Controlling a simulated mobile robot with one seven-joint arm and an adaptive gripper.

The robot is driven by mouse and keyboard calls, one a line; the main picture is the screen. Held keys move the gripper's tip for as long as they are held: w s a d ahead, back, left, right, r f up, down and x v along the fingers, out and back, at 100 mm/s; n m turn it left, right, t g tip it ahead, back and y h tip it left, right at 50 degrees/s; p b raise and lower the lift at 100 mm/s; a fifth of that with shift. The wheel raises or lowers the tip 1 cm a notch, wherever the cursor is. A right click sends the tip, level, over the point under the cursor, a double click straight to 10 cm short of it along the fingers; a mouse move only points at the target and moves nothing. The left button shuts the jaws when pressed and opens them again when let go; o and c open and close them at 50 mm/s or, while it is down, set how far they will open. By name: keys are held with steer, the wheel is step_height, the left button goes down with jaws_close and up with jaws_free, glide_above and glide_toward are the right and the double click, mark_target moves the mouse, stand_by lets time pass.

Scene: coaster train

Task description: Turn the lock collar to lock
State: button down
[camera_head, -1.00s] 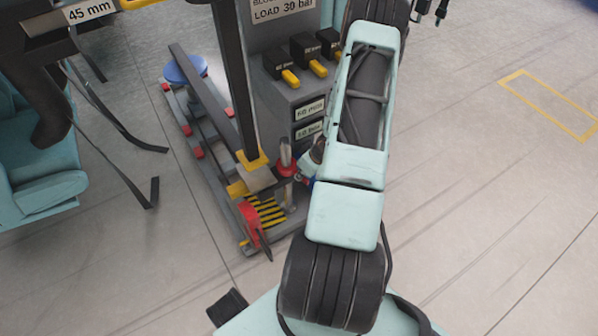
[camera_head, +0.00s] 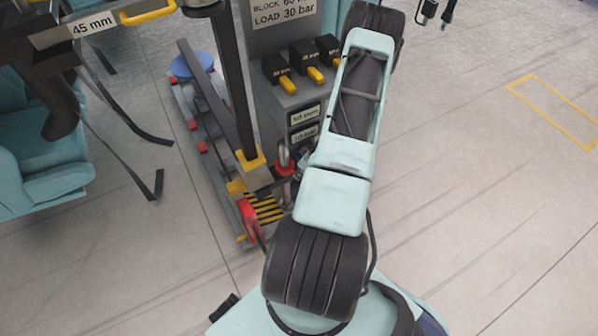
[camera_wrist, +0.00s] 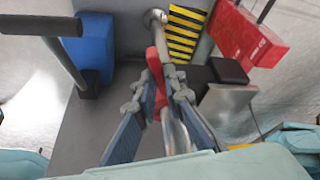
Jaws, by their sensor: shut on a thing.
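The lock collar appears as a red part (camera_wrist: 158,78) around or against a silver rod in the wrist view. In the head view a red part (camera_head: 284,169) shows on the upright post beside the dark column; I take it to be the same collar. My gripper (camera_wrist: 158,88) has its two grey fingers on either side of the red part and is shut on it. In the head view my arm mostly hides the gripper. The collar's exact turn angle and any lock mark cannot be made out.
A grey cabinet with several yellow-tipped levers (camera_head: 286,84) stands close behind. A red block (camera_wrist: 247,35) and a blue block (camera_wrist: 92,48) flank the rod. Yellow-black striping (camera_wrist: 185,32) marks the base plate. Open floor (camera_head: 480,150) lies to the right.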

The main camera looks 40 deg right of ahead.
steer(key=shift+w+r, duration=0.1)
steer(key=shift+w, duration=0.1)
steer(key=c, duration=2)
jaws_free()
steer(key=shift+s, duration=0.15)
steer(key=shift+s, duration=0.1)
steer(key=v, duration=1.2)
steer(key=shift+c, duration=0.5)
